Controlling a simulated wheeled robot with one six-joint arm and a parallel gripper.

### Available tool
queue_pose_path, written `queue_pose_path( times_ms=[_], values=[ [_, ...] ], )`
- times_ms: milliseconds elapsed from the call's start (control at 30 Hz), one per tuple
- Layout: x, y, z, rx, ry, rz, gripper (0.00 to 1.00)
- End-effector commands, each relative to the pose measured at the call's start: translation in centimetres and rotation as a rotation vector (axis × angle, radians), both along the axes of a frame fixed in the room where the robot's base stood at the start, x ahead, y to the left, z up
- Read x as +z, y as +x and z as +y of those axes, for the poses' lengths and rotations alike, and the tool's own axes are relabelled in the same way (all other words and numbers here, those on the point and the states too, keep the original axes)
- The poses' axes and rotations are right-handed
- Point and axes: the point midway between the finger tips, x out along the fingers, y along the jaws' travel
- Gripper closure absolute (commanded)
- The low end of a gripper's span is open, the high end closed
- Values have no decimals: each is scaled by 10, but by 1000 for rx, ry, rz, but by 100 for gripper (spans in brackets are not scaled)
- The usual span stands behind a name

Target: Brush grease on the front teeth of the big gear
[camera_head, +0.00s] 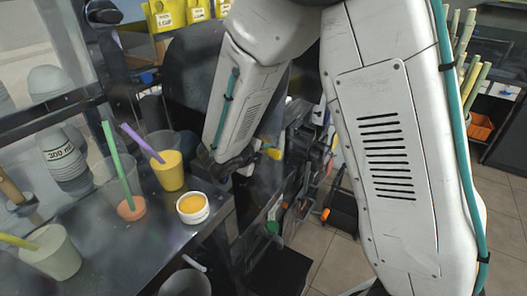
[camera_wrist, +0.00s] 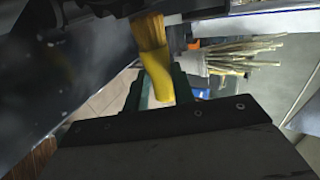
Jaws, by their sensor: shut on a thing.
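My gripper (camera_wrist: 160,92) is shut on a brush (camera_wrist: 157,72) with a yellow handle and tan bristles. In the wrist view the bristles point up the picture, close below dark machinery. In the head view my gripper (camera_head: 236,166) is beside the press, partly hidden by my arm. A small yellow piece (camera_head: 272,153) shows by it, probably part of the brush. An open white tub (camera_head: 193,208) of orange-yellow paste, likely the grease, sits on the counter's right edge. I cannot make out the big gear or its teeth in either view. My arm covers much of the press.
Cups with straws, one yellow (camera_head: 169,172), one orange (camera_head: 131,208) and one pale (camera_head: 50,252), stand on the dark counter (camera_head: 110,262). Cane stalks (camera_wrist: 240,57) show beyond the brush. Tiled floor lies at right.

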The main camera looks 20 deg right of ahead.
Motion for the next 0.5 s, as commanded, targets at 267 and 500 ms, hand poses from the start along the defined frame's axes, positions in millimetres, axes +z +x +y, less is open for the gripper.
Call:
queue_pose_path(
  times_ms=[267, 500],
  values=[
    [3, -1, 11, 9, -9, 6, 98],
    [3, 11, -6, 7, -10, 5, 98]
  ],
)
